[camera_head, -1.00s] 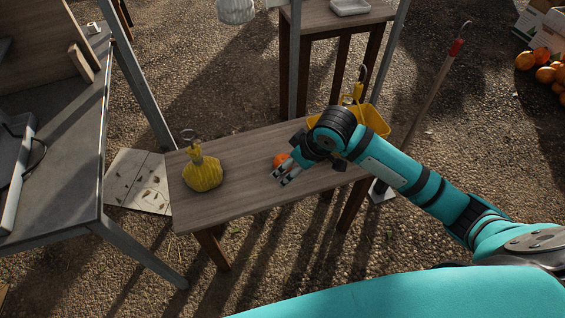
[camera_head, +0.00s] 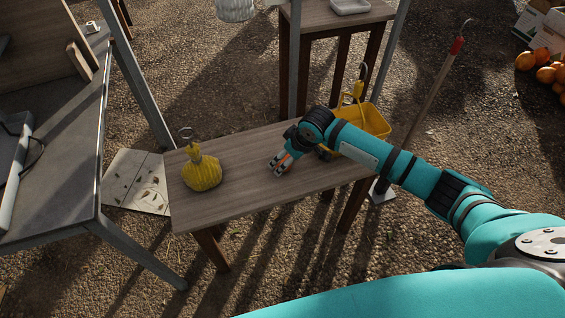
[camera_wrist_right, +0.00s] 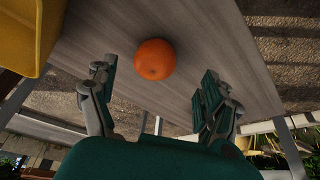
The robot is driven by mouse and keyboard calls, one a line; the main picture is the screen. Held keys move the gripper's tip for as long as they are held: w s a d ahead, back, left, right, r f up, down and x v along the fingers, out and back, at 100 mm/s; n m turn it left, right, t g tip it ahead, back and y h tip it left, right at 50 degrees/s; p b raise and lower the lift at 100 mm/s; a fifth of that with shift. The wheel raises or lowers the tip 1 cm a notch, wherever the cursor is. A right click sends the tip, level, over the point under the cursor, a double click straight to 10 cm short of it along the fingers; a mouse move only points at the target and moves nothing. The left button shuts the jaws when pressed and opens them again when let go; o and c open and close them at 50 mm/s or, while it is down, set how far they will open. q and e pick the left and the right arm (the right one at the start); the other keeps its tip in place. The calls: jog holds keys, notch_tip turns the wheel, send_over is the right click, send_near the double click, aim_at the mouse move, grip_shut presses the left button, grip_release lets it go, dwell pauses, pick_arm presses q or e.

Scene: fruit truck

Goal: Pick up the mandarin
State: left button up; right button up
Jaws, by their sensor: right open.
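The orange mandarin (camera_wrist_right: 155,59) lies on the wooden bench table (camera_head: 225,199). In the right wrist view it is between and slightly beyond the fingertips of my right gripper (camera_wrist_right: 157,75), with a gap on each side. In the head view my right gripper (camera_head: 279,167) is low over the middle of the table and hides most of the mandarin. The right gripper is open and holds nothing. My left gripper is not in view.
A yellow net bag (camera_head: 203,174) sits on the table's left end. A yellow basket (camera_head: 374,121) stands at its right end and shows in the wrist view (camera_wrist_right: 22,35). A grey table (camera_head: 62,150) stands at left. The table's front middle is clear.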

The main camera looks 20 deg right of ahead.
aim_at(284, 159)
jog(key=x, duration=0.5)
jog(key=shift+w+d+b, duration=0.1)
jog(key=shift+w+b, duration=0.25)
jog(key=shift+w, duration=0.1)
jog(key=c, duration=1.4)
jog(key=shift+r, duration=0.1)
